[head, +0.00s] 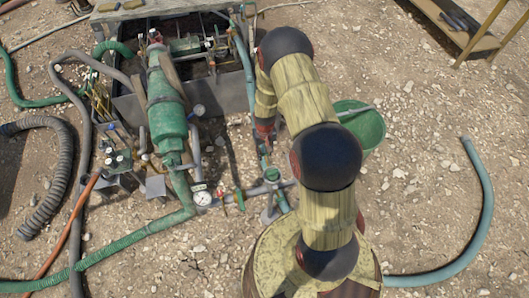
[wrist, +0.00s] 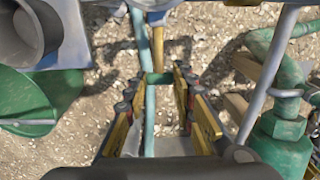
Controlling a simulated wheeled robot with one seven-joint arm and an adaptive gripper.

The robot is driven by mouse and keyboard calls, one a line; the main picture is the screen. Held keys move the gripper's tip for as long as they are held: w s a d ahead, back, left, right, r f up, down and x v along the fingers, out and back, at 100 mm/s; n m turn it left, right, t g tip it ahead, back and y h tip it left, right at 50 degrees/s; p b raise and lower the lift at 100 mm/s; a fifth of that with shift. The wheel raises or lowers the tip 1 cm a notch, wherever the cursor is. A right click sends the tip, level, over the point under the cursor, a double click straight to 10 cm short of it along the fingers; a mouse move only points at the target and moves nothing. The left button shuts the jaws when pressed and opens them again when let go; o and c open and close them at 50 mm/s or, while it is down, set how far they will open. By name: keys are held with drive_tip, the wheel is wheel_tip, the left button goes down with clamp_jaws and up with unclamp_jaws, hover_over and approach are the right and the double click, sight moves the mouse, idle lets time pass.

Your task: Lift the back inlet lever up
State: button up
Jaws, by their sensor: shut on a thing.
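My gripper (wrist: 160,88) points down, with its red-and-yellow fingers on either side of a short teal bar (wrist: 160,78). The bar spans the gap between the fingertips, and I take it for the back inlet lever. In the head view my gripper (head: 264,136) is low beside the pipework, right of the green pump cylinder (head: 166,112). My own arm and gripper hide most of the lever there, so its angle cannot be told.
A green bucket (head: 362,126) stands close to the right of my gripper. A grey tank (head: 125,105) lies behind. Pipes, a round gauge (head: 202,198) and a green hose (head: 130,237) crowd the left. Gravel at right is mostly clear, with a teal hose (head: 487,205).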

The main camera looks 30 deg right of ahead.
drive_tip(key=shift+s+r, duration=0.1)
drive_tip(key=shift+r, duration=0.05)
drive_tip(key=shift+s+a+r+p, duration=0.1)
drive_tip(key=shift+s+r+p, duration=0.25)
drive_tip(key=shift+r+p, duration=0.45)
drive_tip(key=o, duration=2.1)
drive_tip(key=shift+w, duration=0.1)
drive_tip(key=shift+r, duration=0.15)
wheel_tip(320, 180, up, 8)
drive_tip(key=p, duration=0.5)
